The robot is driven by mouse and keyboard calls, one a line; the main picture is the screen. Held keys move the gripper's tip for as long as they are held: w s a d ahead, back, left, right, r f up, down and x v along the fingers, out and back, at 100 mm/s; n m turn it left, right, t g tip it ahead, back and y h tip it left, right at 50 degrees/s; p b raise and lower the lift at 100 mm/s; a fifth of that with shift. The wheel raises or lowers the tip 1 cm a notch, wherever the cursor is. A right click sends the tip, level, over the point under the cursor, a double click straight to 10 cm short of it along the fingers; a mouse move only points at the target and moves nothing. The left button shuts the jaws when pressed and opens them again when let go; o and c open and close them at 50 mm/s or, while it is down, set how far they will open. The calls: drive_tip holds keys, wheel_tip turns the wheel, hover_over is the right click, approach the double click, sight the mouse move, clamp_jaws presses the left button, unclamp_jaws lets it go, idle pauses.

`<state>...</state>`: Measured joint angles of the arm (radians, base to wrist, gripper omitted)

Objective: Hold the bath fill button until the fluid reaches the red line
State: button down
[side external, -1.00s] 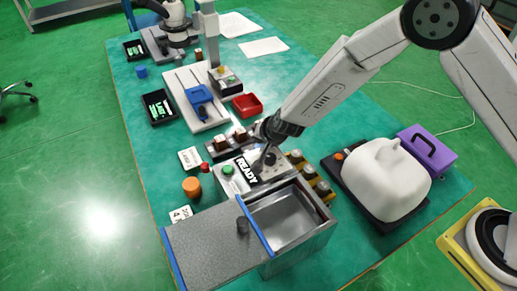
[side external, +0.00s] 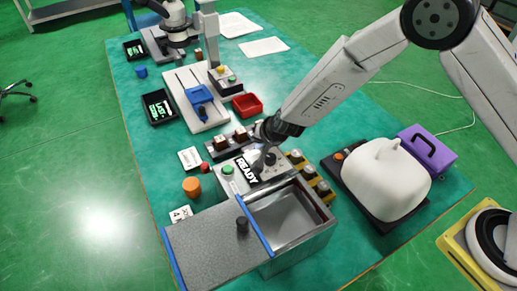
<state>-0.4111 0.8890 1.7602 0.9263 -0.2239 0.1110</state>
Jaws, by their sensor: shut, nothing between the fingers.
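The metal bath (side external: 318,232) stands at the front of the bench with its grey lid (side external: 205,250) slid to the left, leaving the tank open. Its inside looks grey; I cannot make out a fluid surface or a red line. Behind the tank is the control panel (side external: 234,187) with a display reading READY (side external: 245,171) and a green button (side external: 228,170). My gripper (side external: 260,168) is shut and empty, pointing down at the panel just right of the display. It hides part of the panel, and I cannot tell whether it touches a button.
A white covered shape (side external: 388,178) and a purple case (side external: 428,150) stand at right. A red tray (side external: 247,105) lies behind.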

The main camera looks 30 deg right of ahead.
drive_tip(key=shift+f, duration=0.2)
drive_tip(key=shift+s+f, duration=0.1)
drive_tip(key=shift+f, duration=0.2)
drive_tip(key=shift+s+f, duration=0.1)
drive_tip(key=shift+f, duration=0.5)
idle(1.6)
drive_tip(key=shift+s+d+f, duration=0.25)
drive_tip(key=shift+s, duration=0.2)
idle(1.9)
drive_tip(key=shift+r, duration=0.15)
drive_tip(key=shift+w+r, duration=0.15)
drive_tip(key=shift+r, duration=1.15)
drive_tip(key=shift+w+r, duration=0.1)
drive_tip(key=shift+r, duration=1.15)
drive_tip(key=shift+r, duration=0.1)
